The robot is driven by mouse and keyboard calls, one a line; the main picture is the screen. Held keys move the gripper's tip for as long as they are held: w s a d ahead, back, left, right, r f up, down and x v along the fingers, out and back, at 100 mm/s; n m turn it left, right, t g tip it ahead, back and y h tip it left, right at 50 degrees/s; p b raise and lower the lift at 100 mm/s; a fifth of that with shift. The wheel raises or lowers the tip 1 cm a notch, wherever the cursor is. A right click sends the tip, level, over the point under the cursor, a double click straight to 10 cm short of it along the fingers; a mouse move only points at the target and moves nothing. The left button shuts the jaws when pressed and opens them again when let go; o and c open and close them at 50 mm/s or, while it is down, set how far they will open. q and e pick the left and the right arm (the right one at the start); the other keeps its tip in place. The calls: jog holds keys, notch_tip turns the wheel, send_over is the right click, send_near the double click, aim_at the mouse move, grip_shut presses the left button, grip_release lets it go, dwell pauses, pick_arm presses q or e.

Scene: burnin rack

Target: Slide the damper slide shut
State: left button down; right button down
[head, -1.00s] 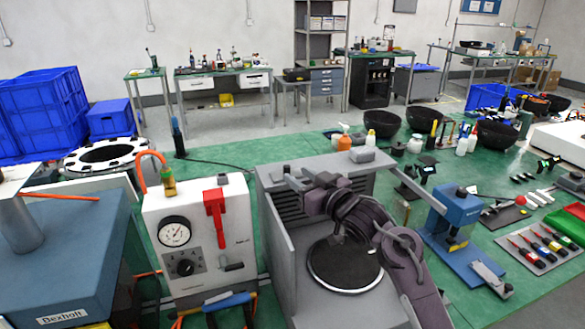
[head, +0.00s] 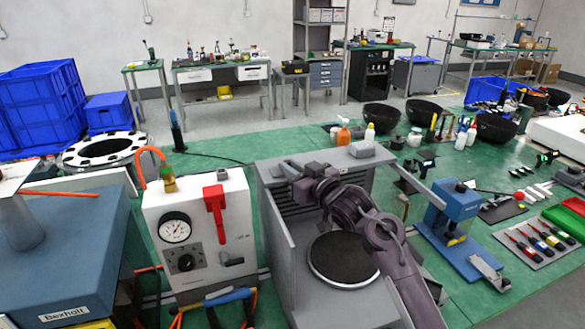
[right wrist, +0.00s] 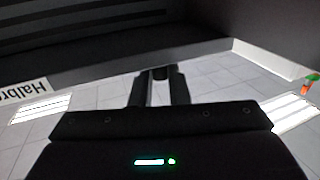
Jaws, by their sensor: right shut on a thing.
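The grey cabinet (head: 278,225) stands open-fronted in the middle of the head view, with dark slats at its back. My right gripper (head: 300,184) is at the cabinet's upper left, by the left end of its top edge. In the right wrist view my right gripper (right wrist: 160,82) is shut on a small dark piece (right wrist: 160,72), which I take to be the damper slide's handle. The fingers and arm hide most of the slide, so its exact position cannot be told. My left gripper is not in view.
A white gauge panel (head: 205,255) with a red lever stands left of the cabinet. A blue press (head: 455,210) stands to its right. Bottles and a grey block (head: 362,150) stand at the cabinet's back. A round dark plate (head: 342,258) lies inside the cabinet, under my arm.

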jog(key=d, duration=0.2)
jog(key=w+d, duration=0.1)
jog(key=d, duration=0.1)
jog(key=w+d, duration=0.1)
jog(key=d, duration=0.1)
jog(key=shift+d, duration=0.1)
jog(key=shift+r, duration=0.1)
jog(key=c, duration=1.4)
grip_release()
jog(key=shift+d, duration=0.1)
jog(key=shift+s, duration=0.1)
